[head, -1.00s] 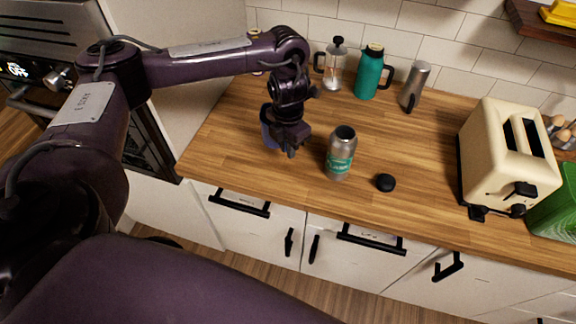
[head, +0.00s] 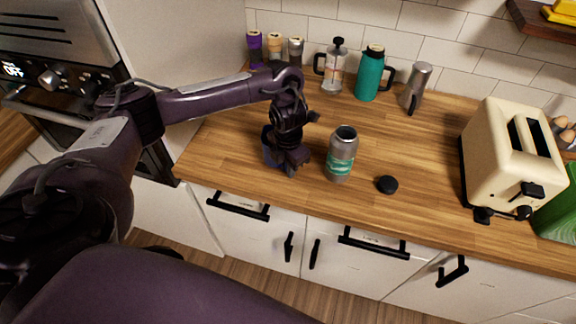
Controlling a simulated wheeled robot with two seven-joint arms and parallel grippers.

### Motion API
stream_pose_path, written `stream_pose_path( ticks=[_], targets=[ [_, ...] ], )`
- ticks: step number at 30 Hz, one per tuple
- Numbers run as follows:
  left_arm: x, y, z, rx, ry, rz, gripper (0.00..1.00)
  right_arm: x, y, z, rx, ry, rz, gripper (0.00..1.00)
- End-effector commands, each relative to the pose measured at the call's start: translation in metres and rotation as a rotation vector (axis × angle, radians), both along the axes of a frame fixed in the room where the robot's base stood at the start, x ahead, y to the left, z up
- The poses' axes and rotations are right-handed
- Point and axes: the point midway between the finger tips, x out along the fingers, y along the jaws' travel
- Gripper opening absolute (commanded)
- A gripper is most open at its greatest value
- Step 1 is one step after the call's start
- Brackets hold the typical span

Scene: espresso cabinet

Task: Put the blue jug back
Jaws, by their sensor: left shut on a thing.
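The blue jug (head: 268,154) shows only as a small dark blue part at the left of the wooden counter, mostly hidden behind my left gripper (head: 289,167). My left gripper is shut on it, pointing down, just left of a steel bottle with a green band (head: 340,158). I cannot tell whether the jug's base touches the counter. My right gripper is not in view.
A black lid (head: 387,184) lies right of the bottle. A French press (head: 333,70), a teal jug (head: 369,75) and a steel pitcher (head: 416,86) stand along the wall. A cream toaster (head: 500,160) stands right. The counter's middle is clear.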

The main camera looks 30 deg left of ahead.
Motion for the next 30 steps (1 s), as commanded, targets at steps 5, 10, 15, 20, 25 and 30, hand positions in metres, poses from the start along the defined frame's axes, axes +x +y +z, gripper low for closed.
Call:
stream_pose_path(
  ticks=[5,10,15,20,25,30],
  targets=[
    [0.0,0.0,-0.002,0.0,0.0,0.0,0.29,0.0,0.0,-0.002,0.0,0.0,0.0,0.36],
    [0.0,0.0,-0.002,0.0,0.0,0.0,0.36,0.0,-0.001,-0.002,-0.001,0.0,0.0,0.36],
    [0.0,0.0,0.0,0.0,0.0,0.0,0.36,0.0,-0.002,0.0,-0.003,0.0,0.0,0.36],
    [0.002,0.0,0.018,0.001,-0.004,-0.001,0.36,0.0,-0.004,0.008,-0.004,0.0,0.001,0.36],
    [0.002,0.0,0.052,0.002,-0.006,-0.003,0.36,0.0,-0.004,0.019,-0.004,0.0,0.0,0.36],
    [0.001,0.001,0.085,0.001,-0.005,-0.001,0.36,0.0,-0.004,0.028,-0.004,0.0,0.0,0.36]
  ],
)
